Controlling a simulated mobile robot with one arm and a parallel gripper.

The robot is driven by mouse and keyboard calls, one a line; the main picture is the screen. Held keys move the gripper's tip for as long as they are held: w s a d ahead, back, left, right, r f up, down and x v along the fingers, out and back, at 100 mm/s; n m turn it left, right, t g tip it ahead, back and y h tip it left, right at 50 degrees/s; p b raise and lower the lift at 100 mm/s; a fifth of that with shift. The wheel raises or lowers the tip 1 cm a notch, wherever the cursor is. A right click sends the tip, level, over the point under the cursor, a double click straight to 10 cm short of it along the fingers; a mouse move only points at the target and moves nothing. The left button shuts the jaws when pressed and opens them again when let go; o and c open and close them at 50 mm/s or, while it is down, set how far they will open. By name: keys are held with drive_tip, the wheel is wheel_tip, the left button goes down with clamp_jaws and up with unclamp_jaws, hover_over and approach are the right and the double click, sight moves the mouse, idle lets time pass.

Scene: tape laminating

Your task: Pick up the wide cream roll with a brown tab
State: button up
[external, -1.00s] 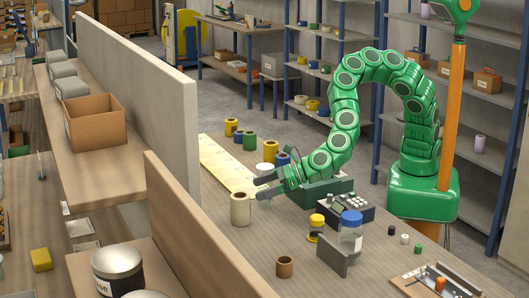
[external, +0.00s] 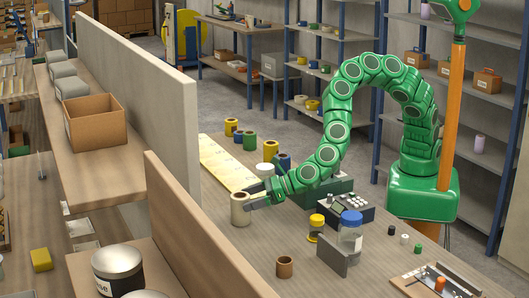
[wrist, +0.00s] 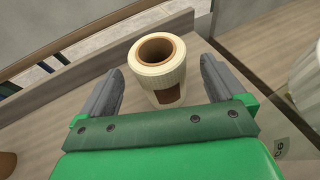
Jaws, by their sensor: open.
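The wide cream roll (external: 240,210) stands upright on the workbench, near its left edge in the external view. In the wrist view the cream roll (wrist: 150,72) shows its open brown core and a brown tab on the side facing me. My gripper (external: 249,201) is open, with its fingers level with the roll and close to it. In the wrist view my gripper's two grey fingers (wrist: 163,88) stand on either side of the roll's near part, with gaps visible on both sides. In the external view the roll's right side is partly covered by a finger.
A small brown roll (external: 284,267) stands nearer on the bench. Several coloured rolls stand behind. A tan partition (external: 195,235) rises left of the bench.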

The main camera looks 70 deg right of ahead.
sight(240, 201)
drive_tip(key=shift+x, duration=1.9)
drive_tip(key=shift+c, duration=0.3)
drive_tip(key=c, duration=1)
drive_tip(key=shift+r, duration=0.15)
drive_tip(key=shift+c, duration=0.2)
